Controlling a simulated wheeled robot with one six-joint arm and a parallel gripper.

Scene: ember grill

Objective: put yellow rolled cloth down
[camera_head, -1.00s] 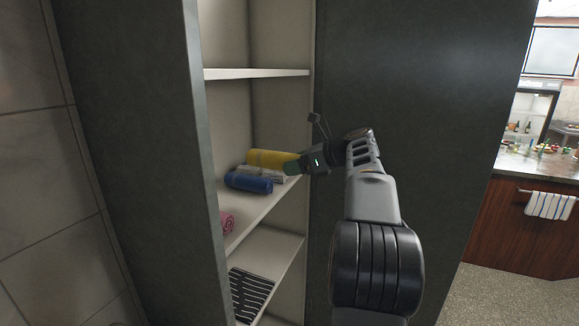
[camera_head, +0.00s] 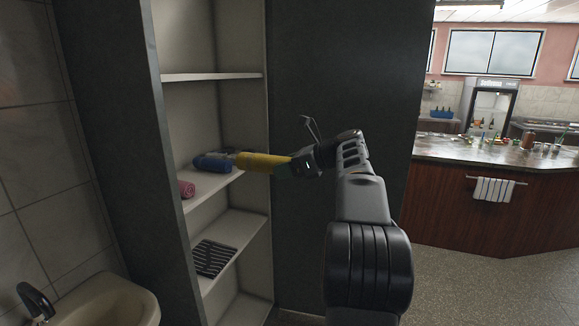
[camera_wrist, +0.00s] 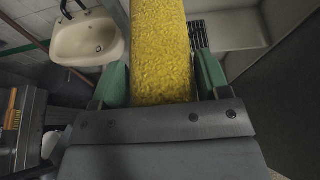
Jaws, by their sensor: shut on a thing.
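The yellow rolled cloth (camera_head: 260,162) is held level by one end in my gripper (camera_head: 292,166), at the open front of the shelf unit. In the wrist view the yellow rolled cloth (camera_wrist: 160,50) runs away from my gripper (camera_wrist: 160,85), with a green finger on each side of it. My gripper is shut on it. In the head view its far end is close to a blue rolled cloth (camera_head: 212,163) on the middle shelf (camera_head: 215,183); I cannot tell whether they touch. A grey-white rolled cloth there is mostly hidden.
A pink rolled cloth (camera_head: 187,189) lies at the shelf's front left. A black rack (camera_head: 214,258) lies on the shelf below. A sink (camera_head: 105,302) stands at lower left. A wooden counter (camera_head: 465,205) with a striped towel (camera_head: 494,190) is at right, with open floor before it.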

